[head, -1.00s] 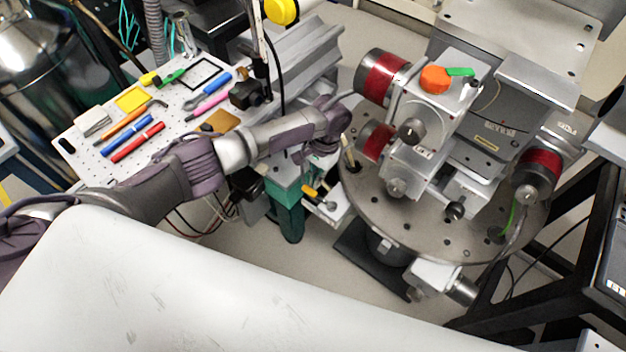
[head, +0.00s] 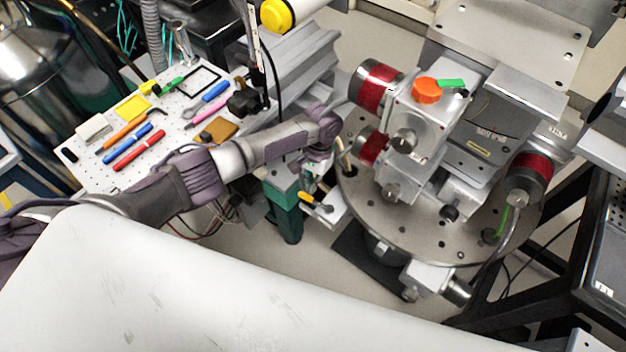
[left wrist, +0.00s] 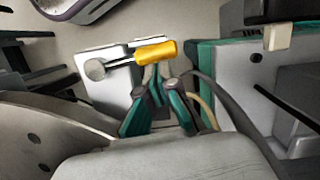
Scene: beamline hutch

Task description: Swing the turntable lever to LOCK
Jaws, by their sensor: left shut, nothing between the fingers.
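The lever has a yellow grip (head: 307,198) and a thin metal rod. It lies over a pale metal plate (head: 335,214) beside the round turntable (head: 400,228). In the left wrist view the yellow grip (left wrist: 155,52) is at top centre, its rod running left to a round metal boss (left wrist: 95,69). My left gripper (left wrist: 158,76) is shut and empty, its teal and black fingers converging right by the grip; I cannot tell if they touch it. In the head view my left gripper (head: 309,182) is partly hidden by its wrist. No LOCK marking is legible. My right gripper is not in view.
The turntable carries a metal instrument with red-banded cylinders (head: 376,87) and an orange knob (head: 425,90). A white perforated tool board (head: 85,172) with several tools lies left of my arm. A teal post (head: 287,222) stands below the gripper. Floor shows in front.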

